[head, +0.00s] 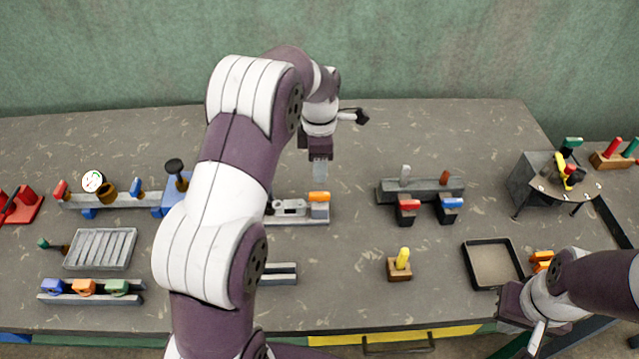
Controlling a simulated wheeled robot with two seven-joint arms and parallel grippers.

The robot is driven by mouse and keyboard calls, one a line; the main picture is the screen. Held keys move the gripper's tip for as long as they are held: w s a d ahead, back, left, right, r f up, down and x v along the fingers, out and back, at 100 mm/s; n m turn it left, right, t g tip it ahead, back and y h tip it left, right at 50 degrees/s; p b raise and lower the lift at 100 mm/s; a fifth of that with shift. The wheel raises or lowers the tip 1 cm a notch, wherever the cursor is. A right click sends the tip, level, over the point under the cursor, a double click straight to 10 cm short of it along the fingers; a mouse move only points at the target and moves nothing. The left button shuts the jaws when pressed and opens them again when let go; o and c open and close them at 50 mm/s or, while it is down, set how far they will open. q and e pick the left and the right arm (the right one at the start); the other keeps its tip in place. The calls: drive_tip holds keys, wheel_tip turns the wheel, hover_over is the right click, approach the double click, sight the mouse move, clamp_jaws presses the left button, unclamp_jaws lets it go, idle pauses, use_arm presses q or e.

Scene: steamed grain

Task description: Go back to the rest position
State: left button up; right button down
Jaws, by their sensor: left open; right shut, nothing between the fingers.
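My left arm rises from the bottom centre and reaches over the table (420,130). My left gripper (320,172) points down above the table, just behind a grey fixture (292,208) with an orange-topped block (319,196). It is open and nothing shows in it; its fingers overlap from this angle. My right arm comes in from the right edge. My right gripper (512,304) is low at the front right, near the table's front edge and in front of a black-rimmed tray (466,265). It is shut and empty; its fingertips are hardly visible.
A rack with red and blue blocks (420,186) stands right of centre. A yellow-topped peg block (399,268) stands before it. A round stand (548,188) holds coloured pieces at the right. Several fixtures, including a ribbed grey tray (100,249), fill the left. The table's back strip is clear.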

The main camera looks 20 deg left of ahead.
use_arm(q)
wheel_tip(320, 180, up, 4)
drive_tip(key=shift+f+p, duration=0.15)
drive_tip(key=shift+p, duration=0.9)
drive_tip(key=s+d+m, duration=0.3)
drive_tip(key=s+m, duration=0.7)
drive_tip(key=m, duration=0.1)
drive_tip(key=s+d+m+t, duration=0.1)
drive_tip(key=s+d+m, duration=0.2)
drive_tip(key=s+m, duration=0.8)
drive_tip(key=shift+f+m, duration=0.3)
drive_tip(key=shift+m, duration=0.5)
